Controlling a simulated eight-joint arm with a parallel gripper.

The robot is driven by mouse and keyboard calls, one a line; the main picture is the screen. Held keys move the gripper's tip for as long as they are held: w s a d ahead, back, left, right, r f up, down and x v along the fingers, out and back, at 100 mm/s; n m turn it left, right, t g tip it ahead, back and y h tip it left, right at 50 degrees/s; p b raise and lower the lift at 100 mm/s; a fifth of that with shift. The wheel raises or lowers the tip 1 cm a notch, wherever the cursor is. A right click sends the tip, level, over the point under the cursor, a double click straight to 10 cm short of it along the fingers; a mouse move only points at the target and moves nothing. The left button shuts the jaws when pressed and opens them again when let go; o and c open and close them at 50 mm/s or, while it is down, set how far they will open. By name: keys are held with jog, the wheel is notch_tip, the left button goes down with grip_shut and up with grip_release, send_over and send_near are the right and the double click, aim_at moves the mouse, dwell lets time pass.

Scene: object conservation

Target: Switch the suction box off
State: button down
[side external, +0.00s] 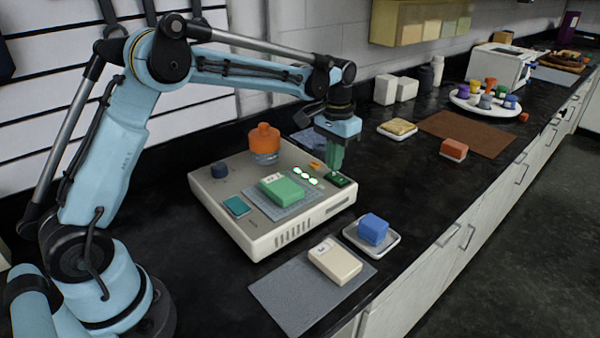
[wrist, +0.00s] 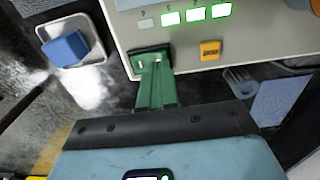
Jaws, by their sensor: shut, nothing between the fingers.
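The suction box (side external: 290,225) is a beige unit on the black bench, with lit greenish indicators (side external: 305,176) on its top; they also glow in the wrist view (wrist: 195,14). A dark green switch (side external: 343,181) sits at its right corner. My gripper (side external: 336,168) has green fingers, shut and empty, pointing down at this switch. In the wrist view, the fingertips (wrist: 154,66) overlap the switch (wrist: 140,50) and hide part of it. I cannot tell whether they touch it or which way it is set.
On the box are a green block (side external: 281,188) on a mesh, an orange-capped jar (side external: 264,142), a dark knob (side external: 219,170) and a small orange part (wrist: 210,50). A blue block (side external: 373,229) in a white dish and a cream block (side external: 335,261) on a grey mat stand in front.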

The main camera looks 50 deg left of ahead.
aim_at(332, 174)
jog(key=shift+f, duration=0.75)
dwell(0.3)
jog(key=shift+r, duration=3.55)
jog(key=s+d+r+t, duration=0.2)
jog(key=s+r+t, duration=0.15)
jog(key=s, duration=0.55)
jog(key=s+f+t, duration=0.3)
jog(key=s+f, duration=0.1)
jog(key=s, duration=0.7)
jog(key=shift+s+d+f+t, duration=0.15)
jog(key=shift+s+d+t, duration=0.2)
jog(key=shift+s+d, duration=0.05)
